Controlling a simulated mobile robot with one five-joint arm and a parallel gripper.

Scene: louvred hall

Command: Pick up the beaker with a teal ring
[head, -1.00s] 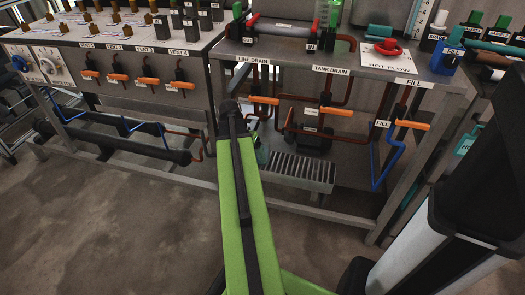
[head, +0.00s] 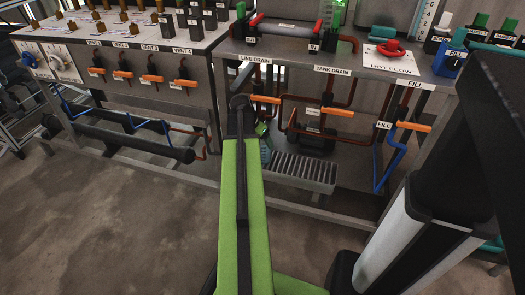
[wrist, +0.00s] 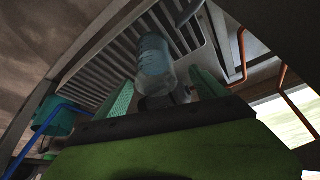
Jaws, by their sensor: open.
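A clear, bluish beaker (wrist: 153,55) shows in the wrist view, in front of the slatted grate. It lies between the lines of my gripper's two green fingers (wrist: 162,80), and I cannot tell whether they touch it. I cannot make out a separate teal ring on it. My gripper is open. In the head view my green arm hides most of the gripper, and only a bit of green (head: 262,129) shows beside the arm's end. A small bluish part of the beaker (head: 266,150) shows there, at the left end of the grate.
The slatted grate (head: 303,170) sits low under the bench (head: 350,68). Brown pipes and orange-handled valves (head: 336,111) hang close behind and above it. A blue pipe (head: 378,165) runs down at the right. The floor (head: 110,220) at the front left is clear.

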